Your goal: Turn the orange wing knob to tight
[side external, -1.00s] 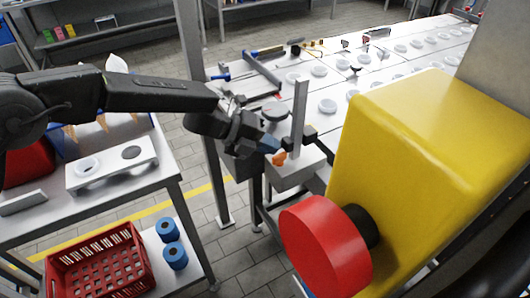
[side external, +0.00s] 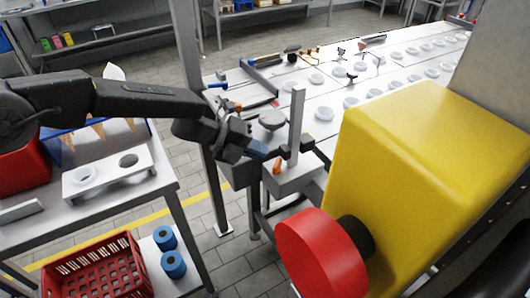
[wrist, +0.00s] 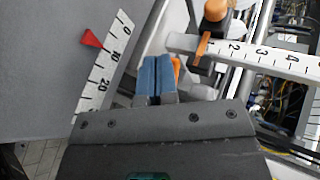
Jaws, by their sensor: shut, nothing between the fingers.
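The small orange wing knob (side external: 277,167) sits on the front face of a grey block (side external: 298,178) below an upright grey post. Its wing looks narrow and nearly upright in the side view. My gripper (side external: 260,150) is just left of and above the knob, apparently apart from it. In the wrist view my gripper's blue fingers (wrist: 156,68) are together with nothing between them. An orange edge (wrist: 177,68), likely the knob, shows just right of the fingertips, mostly hidden behind them. No tight mark is readable.
A numbered scale bar (wrist: 265,57) with an orange pointer and a round orange knob (wrist: 215,10) lies close right of the fingers. Another scale with a red pointer (wrist: 91,40) is at left. A yellow housing (side external: 425,160) with a red button (side external: 318,255) stands right of the block.

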